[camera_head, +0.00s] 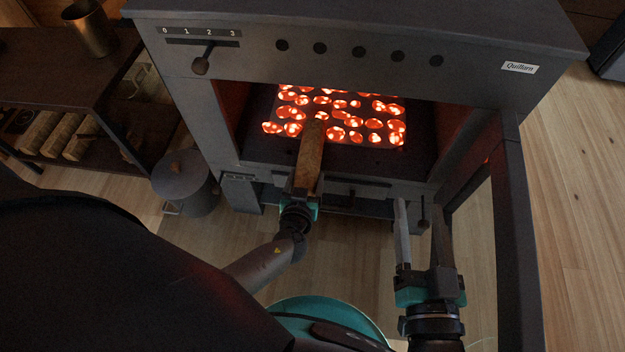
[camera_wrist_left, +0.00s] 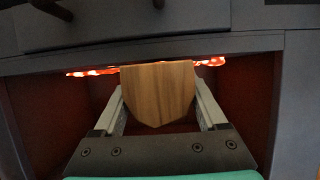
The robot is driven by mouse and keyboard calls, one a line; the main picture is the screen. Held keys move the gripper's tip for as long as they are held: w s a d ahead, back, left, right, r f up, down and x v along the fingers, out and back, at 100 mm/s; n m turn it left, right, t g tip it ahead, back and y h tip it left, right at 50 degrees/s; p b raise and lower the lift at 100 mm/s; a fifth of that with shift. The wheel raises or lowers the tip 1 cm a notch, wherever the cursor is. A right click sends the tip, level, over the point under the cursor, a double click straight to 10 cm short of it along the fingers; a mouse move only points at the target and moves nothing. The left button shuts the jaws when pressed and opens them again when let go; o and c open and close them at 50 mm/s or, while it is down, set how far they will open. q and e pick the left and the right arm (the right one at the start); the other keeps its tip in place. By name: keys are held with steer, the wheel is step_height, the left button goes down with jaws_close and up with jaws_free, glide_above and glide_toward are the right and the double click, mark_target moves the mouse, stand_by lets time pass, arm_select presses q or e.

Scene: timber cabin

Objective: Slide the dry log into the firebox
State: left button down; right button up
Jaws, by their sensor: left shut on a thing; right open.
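The log (camera_head: 311,152) is a brown split piece. My left gripper (camera_head: 304,184) is shut on its near end at the firebox mouth. The log's far end reaches through the opening to the near edge of the glowing embers. In the left wrist view the log's pale end face (camera_wrist_left: 158,92) sits between the two fingers of my left gripper (camera_wrist_left: 160,105). The firebox (camera_head: 262,150) is open, with red-hot coals (camera_head: 345,118) on its bed. My right gripper (camera_head: 420,235) is open and empty, in front of the stove's right side. The log's underside is hidden.
The stove door (camera_head: 515,230) stands open on the right, close to my right gripper. A slider lever (camera_head: 201,62) marked 0 to 3 is at upper left. A lidded bucket (camera_head: 184,180) stands left of the stove. A shelf at far left holds several logs (camera_head: 62,137).

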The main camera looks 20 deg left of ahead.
arm_select(q)
steer(key=shift+w+a, duration=0.1)
jaws_free()
arm_select(e)
steer(key=shift+a, duration=0.1)
arm_select(q)
steer(key=shift+s, duration=0.3)
steer(key=shift+s+d+r, duration=0.2)
steer(key=shift+s+r, duration=0.05)
steer(key=shift+s, duration=0.05)
steer(key=p+v, duration=0.3)
steer(key=v, duration=1.1)
steer(key=shift+p, duration=0.3)
arm_select(e)
steer(key=shift+w+d+f+n+g+h, duration=0.1)
steer(key=shift+d+f+g+h, duration=0.45)
steer(key=shift+d+g, duration=0.4)
steer(key=shift+w+d+f+n+g+h, duration=0.1)
steer(key=shift+d+f+g+h, duration=0.5)
steer(key=shift+g, duration=0.6)
steer(key=shift+d+f+n+g+h, duration=0.1)
steer(key=shift+d+f+g+h, duration=0.3)
steer(key=shift+d+g, duration=0.6)
arm_select(q)
steer(key=shift+a, duration=0.1)
